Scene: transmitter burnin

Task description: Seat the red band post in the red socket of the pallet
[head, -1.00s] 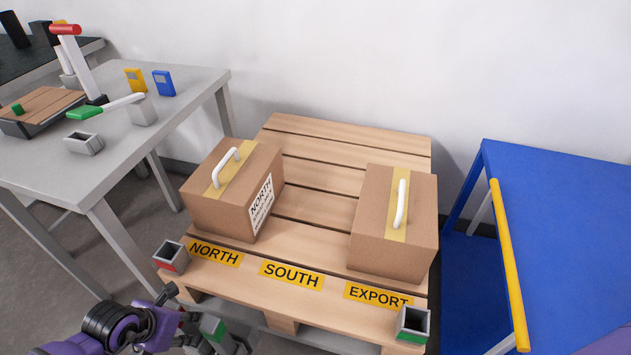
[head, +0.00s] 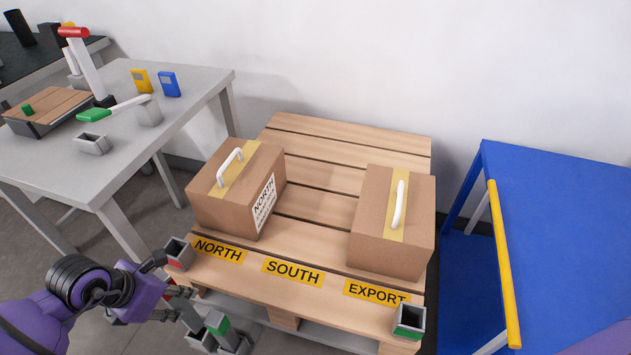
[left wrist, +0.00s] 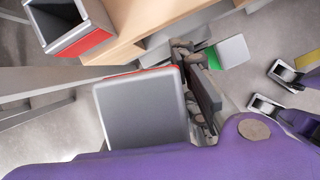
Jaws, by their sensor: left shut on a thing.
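The red socket (head: 178,254) is an open grey square cup with a red side, at the near left corner of the pallet (head: 255,293). It also shows at the top left of the left wrist view (left wrist: 78,35). My left gripper (head: 180,304) is low in front of that corner. In the left wrist view, its dark fingers (left wrist: 195,85) are shut beside the grey red band post (left wrist: 140,108), whose red edge shows at its top. The post is below and beside the socket, apart from it; in the head view it is mostly hidden.
A green-banded post (head: 216,323) stands close to my left gripper. A green socket (head: 409,320) is at the pallet's right corner. Two handled cartons, left (head: 225,205) and right (head: 375,245), stand on the pallet. A grey table (head: 190,85) is left, a blue table (head: 570,220) right.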

